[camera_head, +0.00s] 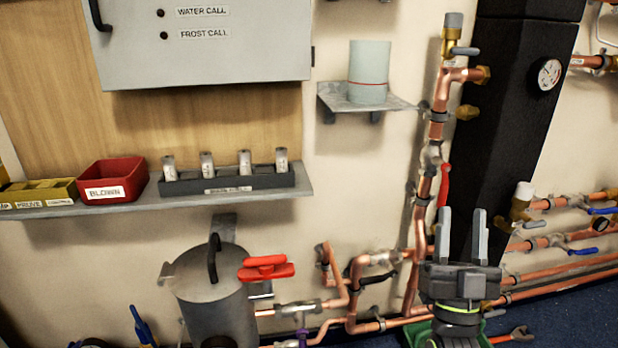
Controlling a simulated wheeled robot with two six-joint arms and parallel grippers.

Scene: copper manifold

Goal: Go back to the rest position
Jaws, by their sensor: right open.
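My right gripper (461,238) shows at the lower right, pointing up, in front of the copper manifold (425,215). Its two grey fingers stand apart with nothing between them. My left gripper is not in the view.
A shelf (240,200) at left bears a red bin (111,180) and a dark rack (227,181) with several white-capped cartridges. A small shelf holds a pale cylinder (368,72). A black column (510,120) rises behind the gripper.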

